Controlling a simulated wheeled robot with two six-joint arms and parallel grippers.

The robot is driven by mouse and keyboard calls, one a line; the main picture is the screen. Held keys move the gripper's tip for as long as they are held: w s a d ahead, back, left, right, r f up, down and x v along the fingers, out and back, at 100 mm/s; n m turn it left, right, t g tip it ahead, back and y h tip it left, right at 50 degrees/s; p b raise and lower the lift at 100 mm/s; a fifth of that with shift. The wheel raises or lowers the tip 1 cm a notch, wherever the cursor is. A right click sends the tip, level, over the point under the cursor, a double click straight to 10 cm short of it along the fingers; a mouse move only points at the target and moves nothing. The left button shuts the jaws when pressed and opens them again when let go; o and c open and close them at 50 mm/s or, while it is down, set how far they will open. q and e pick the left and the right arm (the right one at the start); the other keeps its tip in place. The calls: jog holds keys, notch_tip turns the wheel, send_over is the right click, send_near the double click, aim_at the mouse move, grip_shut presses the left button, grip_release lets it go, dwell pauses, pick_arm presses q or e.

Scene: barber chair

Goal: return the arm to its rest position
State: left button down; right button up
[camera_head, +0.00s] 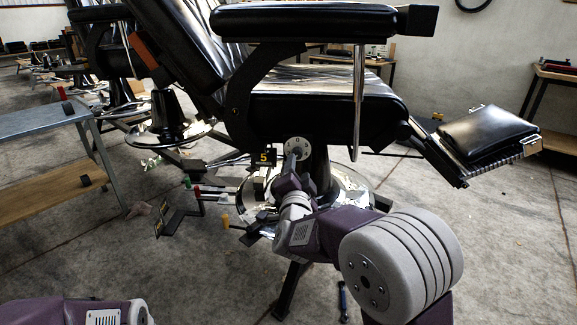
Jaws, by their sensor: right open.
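My right arm (322,232) comes in from the lower right and reaches forward to the barber chair. My right gripper (291,160) is at its far end, in front of the chair's base and just below a round white dial (298,144) under the seat. The gripper is open; it looks small here, and whether it touches the dial or the part below it I cannot tell. Only a purple and grey part of my left arm (95,312) shows at the bottom left edge. My left gripper is out of view.
The black barber chair (330,108) fills the upper middle, with an armrest (300,22) above and a footrest (488,136) extending right. A metal side table (40,122) stands left. Coloured-handled tools lie around the chair's round base (345,187). Concrete floor (500,240) is free at right.

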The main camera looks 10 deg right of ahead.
jog(key=s+d+r+g+p, duration=0.1)
jog(key=s+d+r+p, duration=0.15)
jog(key=d, duration=0.25)
jog(key=s+a+f+n+g+y+p, duration=0.1)
jog(key=s+a+f+n+g+y, duration=0.15)
jog(key=s+f+n, duration=0.4)
jog(key=s+a+f+n+g+y, duration=0.1)
jog(key=s+f+n+g+y, duration=0.2)
jog(key=f, duration=0.6)
jog(key=s+a+f+n+g, duration=0.1)
jog(key=s+f+n+g, duration=0.1)
jog(key=s+f+g, duration=0.45)
jog(key=s+f+n+g, duration=0.2)
jog(key=s+f+g, duration=0.1)
jog(key=s, duration=0.7)
notch_tip(320, 180, up, 38)
jog(key=s+p, duration=0.1)
jog(key=p, duration=3.7)
jog(key=shift+n, duration=0.35)
